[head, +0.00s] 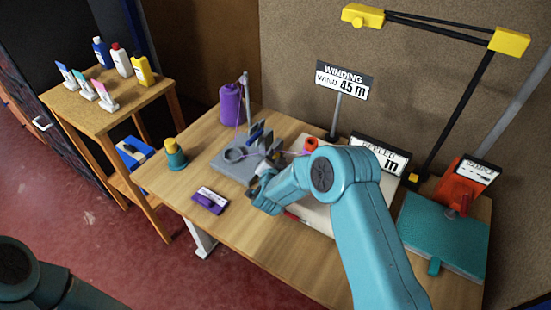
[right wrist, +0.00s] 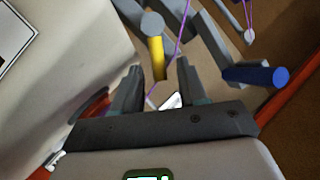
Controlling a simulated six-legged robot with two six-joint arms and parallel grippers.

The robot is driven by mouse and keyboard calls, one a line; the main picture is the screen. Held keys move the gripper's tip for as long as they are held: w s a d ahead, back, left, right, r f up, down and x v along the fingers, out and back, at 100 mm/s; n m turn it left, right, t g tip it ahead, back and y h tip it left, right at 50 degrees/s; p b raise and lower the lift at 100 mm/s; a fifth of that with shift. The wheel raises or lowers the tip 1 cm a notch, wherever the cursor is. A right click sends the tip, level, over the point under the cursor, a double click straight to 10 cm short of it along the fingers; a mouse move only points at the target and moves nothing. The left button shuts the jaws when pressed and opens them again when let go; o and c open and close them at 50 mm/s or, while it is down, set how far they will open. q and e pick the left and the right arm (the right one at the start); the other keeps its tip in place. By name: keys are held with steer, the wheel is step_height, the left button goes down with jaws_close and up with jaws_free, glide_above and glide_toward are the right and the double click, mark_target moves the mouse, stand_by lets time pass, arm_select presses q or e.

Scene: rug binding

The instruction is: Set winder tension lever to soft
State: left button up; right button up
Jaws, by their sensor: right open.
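The grey winder (head: 233,164) stands on the wooden table, with purple yarn running to it from a purple cone (head: 230,104). My right gripper (head: 262,190) is at the winder's near right side, partly hidden by my own arm. In the right wrist view its two fingers (right wrist: 159,68) are apart, with nothing held between them. A yellow rod with a grey round end (right wrist: 156,55) lies just beyond the fingertips. A blue-ended grey bar (right wrist: 265,75) is to its right. I cannot tell which part is the tension lever or where it is set. My left gripper is out of view.
A purple labelled box (head: 210,200) and a teal pot with a yellow top (head: 175,155) are on the table's left part. A "WINDING 45 m" sign (head: 342,80) stands behind. A teal flat case (head: 440,238) is at the right. Bottles stand on a side shelf (head: 90,118).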

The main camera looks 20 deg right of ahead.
steer(key=shift+w+f, duration=0.1)
steer(key=shift+f, duration=0.05)
jaws_close()
steer(key=shift+w+a+r+n+g, duration=0.2)
steer(key=shift+w+r+n+g, duration=0.05)
steer(key=shift+r+n+g, duration=0.15)
steer(key=n+g+p, duration=0.1)
steer(key=w+a+n+g+h+p, duration=0.1)
steer(key=p, duration=0.1)
steer(key=shift+w+a+r+n, duration=0.1)
steer(key=shift+w+r+n, duration=0.2)
steer(key=shift+n, duration=0.1)
jaws_free()
